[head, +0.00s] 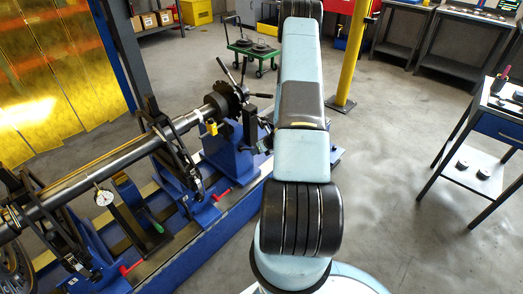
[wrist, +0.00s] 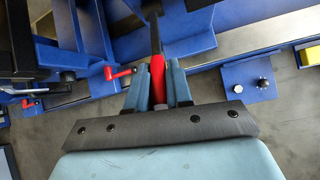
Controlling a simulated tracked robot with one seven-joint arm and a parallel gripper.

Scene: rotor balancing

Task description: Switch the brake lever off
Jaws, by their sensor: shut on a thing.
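A lever with a red grip (wrist: 157,72) and a dark shaft, which looks like the brake lever, shows in the middle of the wrist view. The shaft runs up the picture towards blue machine parts. My gripper (wrist: 157,86) is shut on the red grip, with one blue-grey finger on each side. The grip's lower end lies between the fingers, partly hidden by the dark gripper plate. In the head view, my arm hides the gripper, and I cannot make out the held lever there.
The blue balancing machine (head: 172,262) carries a long rotor shaft (head: 85,180). Small red cranks sit along its side, one (head: 222,194) also near the left finger in the wrist view (wrist: 118,73). A yellow post (head: 352,55) stands behind; a table (head: 500,118) stands right, with clear floor between.

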